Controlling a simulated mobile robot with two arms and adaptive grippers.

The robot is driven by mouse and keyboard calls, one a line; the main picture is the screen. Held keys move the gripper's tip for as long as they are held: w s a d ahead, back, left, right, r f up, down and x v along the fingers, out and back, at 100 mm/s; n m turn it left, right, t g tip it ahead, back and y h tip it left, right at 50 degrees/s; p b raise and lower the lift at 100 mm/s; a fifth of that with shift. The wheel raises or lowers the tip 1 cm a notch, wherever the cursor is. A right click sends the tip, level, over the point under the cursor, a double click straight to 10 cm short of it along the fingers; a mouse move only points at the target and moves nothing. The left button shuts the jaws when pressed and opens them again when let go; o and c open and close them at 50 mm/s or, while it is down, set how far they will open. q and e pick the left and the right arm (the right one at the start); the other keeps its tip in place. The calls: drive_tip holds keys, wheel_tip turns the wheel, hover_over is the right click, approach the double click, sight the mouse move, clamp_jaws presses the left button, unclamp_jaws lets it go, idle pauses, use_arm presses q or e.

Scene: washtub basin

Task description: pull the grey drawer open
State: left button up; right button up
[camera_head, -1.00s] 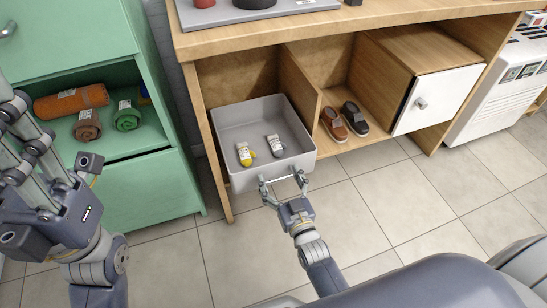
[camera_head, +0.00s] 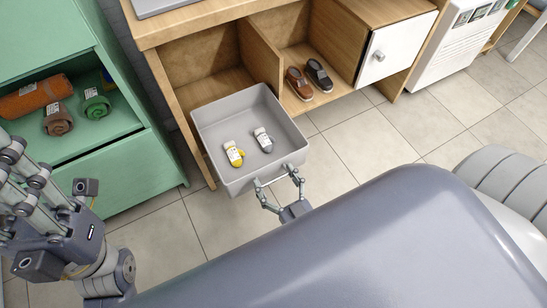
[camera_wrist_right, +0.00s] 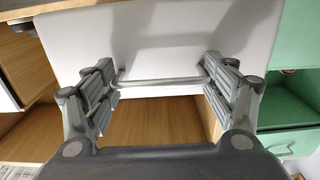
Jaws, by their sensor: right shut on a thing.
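The grey drawer (camera_head: 212,117) is pulled well out of the wooden cabinet in the head view. Two small bottle-like items, one yellow and white (camera_head: 233,153) and one grey and white (camera_head: 263,140), lie inside it. My right gripper (camera_head: 279,180) is at the drawer's front and shut on its bar handle. In the right wrist view the drawer front (camera_wrist_right: 160,40) fills the top, and the handle (camera_wrist_right: 160,82) runs between the fingers. My left gripper (camera_head: 40,190) is raised at the left, away from the drawer; its fingertips are not clear.
The green cabinet (camera_head: 120,160) with rolled towels stands at the left. Shoes (camera_head: 308,80) sit in the middle compartment, beside a white door (camera_head: 395,48). Tiled floor is open at the right. My own body covers the bottom.

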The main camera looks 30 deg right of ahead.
drive_tip(key=o, duration=1.5)
drive_tip(key=shift+o, duration=0.3)
drive_tip(key=shift+r, duration=5)
